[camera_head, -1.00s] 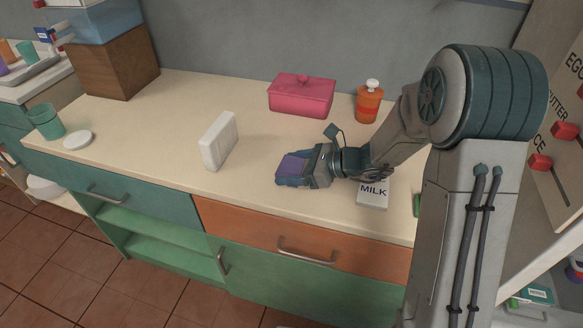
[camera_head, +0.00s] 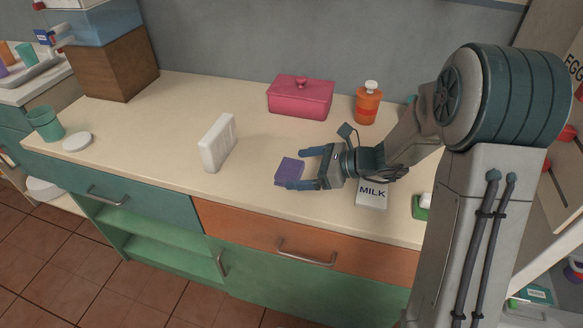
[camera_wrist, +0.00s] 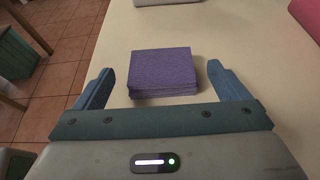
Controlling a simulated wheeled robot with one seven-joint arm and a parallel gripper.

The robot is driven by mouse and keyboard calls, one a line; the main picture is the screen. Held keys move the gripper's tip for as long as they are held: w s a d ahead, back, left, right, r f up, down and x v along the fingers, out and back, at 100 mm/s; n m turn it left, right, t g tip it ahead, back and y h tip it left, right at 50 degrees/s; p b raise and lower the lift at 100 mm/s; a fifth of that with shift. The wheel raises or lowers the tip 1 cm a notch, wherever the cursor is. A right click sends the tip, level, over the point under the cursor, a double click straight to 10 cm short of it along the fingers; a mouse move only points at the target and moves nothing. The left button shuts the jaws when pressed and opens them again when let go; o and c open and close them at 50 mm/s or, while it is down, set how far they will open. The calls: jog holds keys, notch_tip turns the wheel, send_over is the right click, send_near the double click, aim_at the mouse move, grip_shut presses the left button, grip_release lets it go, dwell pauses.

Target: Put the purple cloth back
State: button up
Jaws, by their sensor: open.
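The purple cloth (camera_head: 289,170) is a small, thick folded block lying on the cream counter near its front edge. It also shows in the wrist view (camera_wrist: 163,71), just beyond my gripper. My gripper (camera_head: 300,168) is open, with its two blue fingertips at the right side of the cloth. In the wrist view the fingers (camera_wrist: 162,83) stand wide to either side of the cloth's near part, with a gap on each side. Nothing is held.
A white upright block (camera_head: 218,142) stands left of the cloth. A pink lidded box (camera_head: 301,97) and an orange bottle (camera_head: 368,104) stand behind. A milk carton (camera_head: 372,193) lies under my wrist.

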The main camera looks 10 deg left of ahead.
jog(key=v, duration=0.8)
jog(key=shift+d+r, duration=0.2)
jog(key=shift+d, duration=0.15)
jog(key=s+n, duration=0.1)
jog(key=s, duration=0.1)
jog(key=s+n+g+h, duration=0.1)
jog(key=s+r+n+h, duration=0.1)
jog(key=s+n, duration=0.1)
jog(key=shift+s+d+g, duration=0.1)
jog(key=shift+s+g, duration=0.2)
jog(key=shift+g, duration=0.1)
jog(key=s+n+h, duration=0.1)
jog(key=s, duration=0.1)
jog(key=s+d+n+h, duration=0.1)
jog(key=s+n, duration=0.1)
jog(key=s+d+n+h, duration=0.1)
jog(key=n, duration=0.1)
jog(key=shift+s+r+g, duration=0.2)
jog(key=shift+s+g, duration=0.1)
jog(key=shift+s, duration=0.1)
jog(key=s+d+r+n+t+h, duration=0.1)
jog(key=s+d+n+t+h, duration=0.1)
jog(key=s+d+n+h, duration=0.5)
jog(key=d+n+h, duration=0.1)
jog(key=d+n, duration=0.2)
jog(key=shift+s+r+n+t, duration=0.2)
jog(key=shift+r+n+t, duration=0.1)
jog(key=shift+r+n, duration=0.1)
